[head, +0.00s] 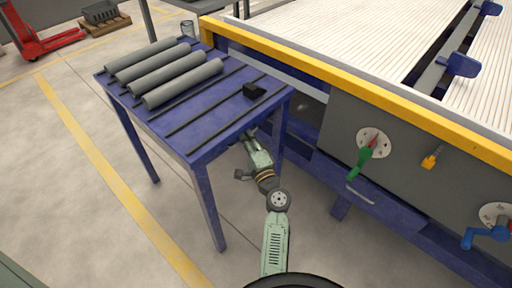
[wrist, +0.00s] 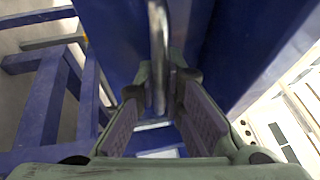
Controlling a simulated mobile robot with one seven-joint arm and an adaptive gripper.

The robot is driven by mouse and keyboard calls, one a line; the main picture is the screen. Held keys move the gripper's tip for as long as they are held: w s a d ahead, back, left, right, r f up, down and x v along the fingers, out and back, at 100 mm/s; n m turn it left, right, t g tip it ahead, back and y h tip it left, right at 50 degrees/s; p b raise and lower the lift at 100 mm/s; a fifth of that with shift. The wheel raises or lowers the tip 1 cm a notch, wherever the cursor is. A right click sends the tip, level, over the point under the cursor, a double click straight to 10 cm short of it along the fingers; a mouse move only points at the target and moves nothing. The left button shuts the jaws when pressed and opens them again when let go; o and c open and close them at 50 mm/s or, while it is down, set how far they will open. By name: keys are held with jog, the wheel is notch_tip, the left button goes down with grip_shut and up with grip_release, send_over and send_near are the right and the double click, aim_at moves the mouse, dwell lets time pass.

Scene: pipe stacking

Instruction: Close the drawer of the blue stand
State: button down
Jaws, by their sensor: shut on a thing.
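The blue stand (head: 225,115) is a four-legged table with a slatted blue top in the middle of the head view. My gripper (wrist: 160,88) reaches in low beside the stand's right front side; its fingers are mostly hidden by the tabletop in the head view. In the wrist view a grey metal bar handle (wrist: 158,40) runs between my two fingers, against blue panels (wrist: 112,35). My gripper is shut on this handle. The drawer itself is hidden under the top in the head view, so how far it is open cannot be told.
A large machine with a yellow rail (head: 330,75), dials and a lower handle (head: 360,195) stands close at the right. Open floor (head: 60,190) lies at the left.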

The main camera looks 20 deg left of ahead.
jog(key=shift+w+a+r, duration=0.1)
jog(key=shift+a, duration=0.05)
jog(key=c, duration=1.7)
grip_release()
jog(key=v, duration=0.7)
jog(key=shift+f, duration=0.2)
